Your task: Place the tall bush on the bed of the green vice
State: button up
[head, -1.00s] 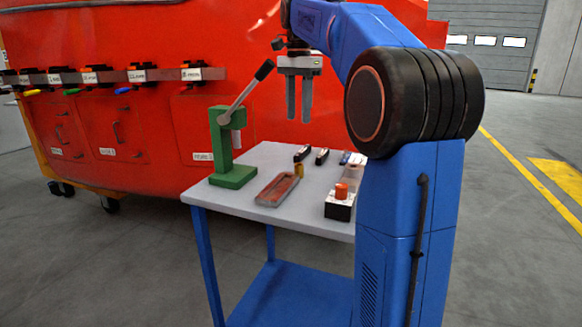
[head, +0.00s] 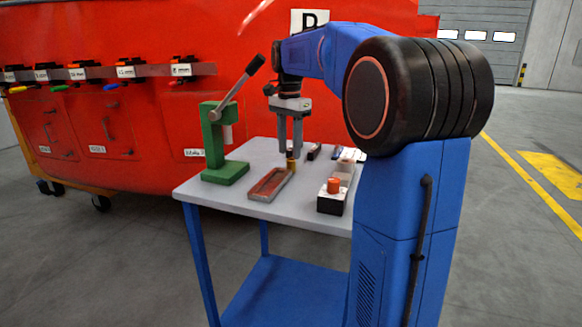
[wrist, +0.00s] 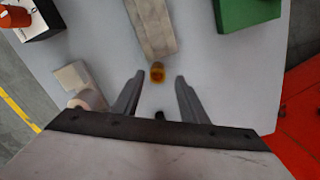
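The tall bush, a small brass-coloured cylinder (head: 291,166), stands upright on the grey table near the end of the shallow tray. In the wrist view the bush (wrist: 157,73) lies just ahead of and between the fingertips. The green vice (head: 219,143) stands at the table's left side, with its lever raised; its flat green bed (head: 225,173) is bare. In the wrist view a corner of the green base (wrist: 247,12) shows at the top right. My gripper (head: 289,153) is open and empty, pointing down above the bush; it also shows in the wrist view (wrist: 160,79).
The shallow grey tray with a reddish inside (head: 269,185) lies between the vice and a black-and-white box with an orange knob (head: 332,196). Small dark parts (head: 314,152) lie at the back. In the wrist view, pale blocks (wrist: 73,77) lie left of the fingers.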

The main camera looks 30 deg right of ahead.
aim_at(290, 161)
notch_tip(290, 161, down, 5)
dwell(0.3)
jog(key=shift+c, duration=0.3)
grip_shut()
